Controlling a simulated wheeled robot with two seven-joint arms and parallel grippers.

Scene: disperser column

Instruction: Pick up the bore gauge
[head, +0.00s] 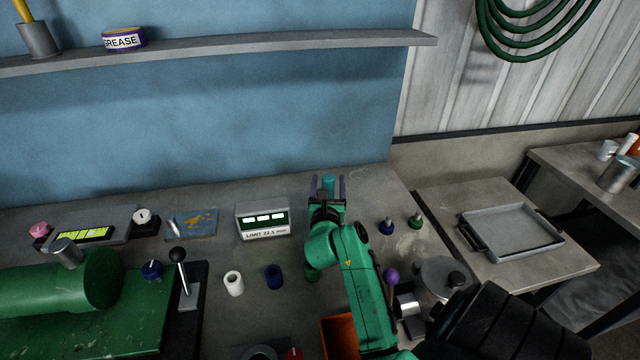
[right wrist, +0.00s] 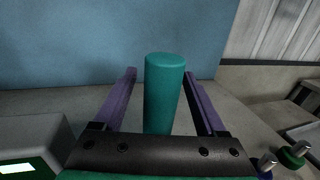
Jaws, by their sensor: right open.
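An upright teal cylinder (head: 328,182), apparently the bore gauge, stands at the back of the grey workbench (head: 365,185). In the right wrist view the teal cylinder (right wrist: 164,92) rises between the two purple fingers, with a visible gap on each side. My right gripper (head: 328,186) is open around it and not closed on it. The cylinder's lower part is hidden behind the gripper's palm. My left gripper is not in view.
Small blue-based (head: 387,227) and green-based (head: 415,221) pieces stand to the right. A grey tray (head: 511,221) lies on the right side table. A shelf (head: 230,46) runs above.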

